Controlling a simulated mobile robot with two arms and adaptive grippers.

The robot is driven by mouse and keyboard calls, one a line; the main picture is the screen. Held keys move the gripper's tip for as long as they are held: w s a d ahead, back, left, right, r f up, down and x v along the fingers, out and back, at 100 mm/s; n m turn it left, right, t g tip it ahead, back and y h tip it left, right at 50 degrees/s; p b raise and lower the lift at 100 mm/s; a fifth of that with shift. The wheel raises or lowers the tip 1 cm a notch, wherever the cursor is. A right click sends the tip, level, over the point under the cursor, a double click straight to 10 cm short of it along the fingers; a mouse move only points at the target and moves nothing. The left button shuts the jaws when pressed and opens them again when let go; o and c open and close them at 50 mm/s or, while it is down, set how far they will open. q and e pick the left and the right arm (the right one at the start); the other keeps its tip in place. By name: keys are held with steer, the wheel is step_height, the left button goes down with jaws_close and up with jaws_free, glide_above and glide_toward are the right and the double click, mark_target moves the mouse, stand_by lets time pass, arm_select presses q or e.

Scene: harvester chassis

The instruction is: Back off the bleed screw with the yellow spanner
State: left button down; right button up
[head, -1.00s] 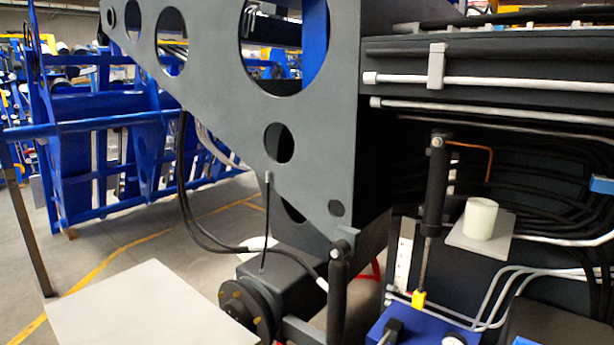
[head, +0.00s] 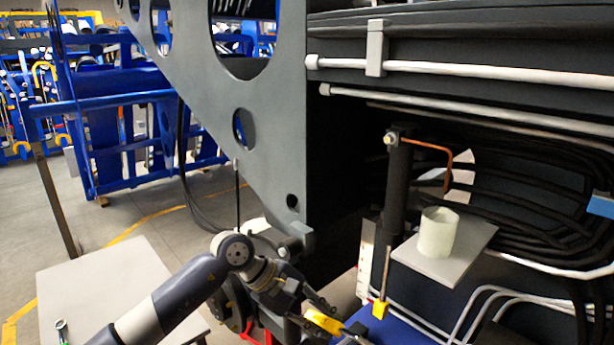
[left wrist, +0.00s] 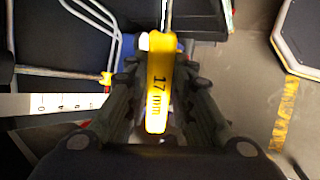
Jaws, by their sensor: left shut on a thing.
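The yellow spanner (head: 325,321) is held by my left gripper (head: 308,309), low in the middle of the head view. In the left wrist view the yellow handle (left wrist: 159,88), marked "17 mm", lies between the fingers, and its metal shank runs out of the top edge. The spanner's working end is out of that view. A black upright cylinder (head: 399,185) has a bolt-like fitting (head: 391,138) and a copper pipe at its top. I cannot tell whether this fitting is the bleed screw. The spanner is well below it and apart from it. My right gripper is not visible.
A small plate (head: 470,262) carries a white cup (head: 437,232) right of the cylinder. Black hoses and white pipes crowd behind. The grey chassis plate (head: 262,165) stands left. A pale table (head: 105,285) at lower left holds a small metal spanner (head: 61,330).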

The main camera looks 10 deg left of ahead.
arm_select(q)
steer(key=w+a+r+n+t+p, duration=0.1)
steer(key=w+a+r+n+t, duration=0.2)
steer(key=w+r+t, duration=0.3)
steer(key=w+a+r+n+t+p, duration=0.1)
steer(key=w+a+r+n+t, duration=0.2)
steer(key=w+r, duration=0.6)
step_height(320, 180, up, 8)
steer(key=n+t, duration=0.2)
steer(key=t, duration=0.1)
steer(key=shift+w+n+t, duration=0.2)
steer(key=shift+n+t, duration=0.2)
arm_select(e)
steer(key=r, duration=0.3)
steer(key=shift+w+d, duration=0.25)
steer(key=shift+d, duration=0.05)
arm_select(q)
steer(key=shift+d+h, duration=0.1)
steer(key=shift+h, duration=0.3)
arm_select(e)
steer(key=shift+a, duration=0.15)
arm_select(q)
steer(key=x, duration=0.4)
steer(key=shift+d+r+b, duration=0.2)
steer(key=shift+b, duration=0.1)
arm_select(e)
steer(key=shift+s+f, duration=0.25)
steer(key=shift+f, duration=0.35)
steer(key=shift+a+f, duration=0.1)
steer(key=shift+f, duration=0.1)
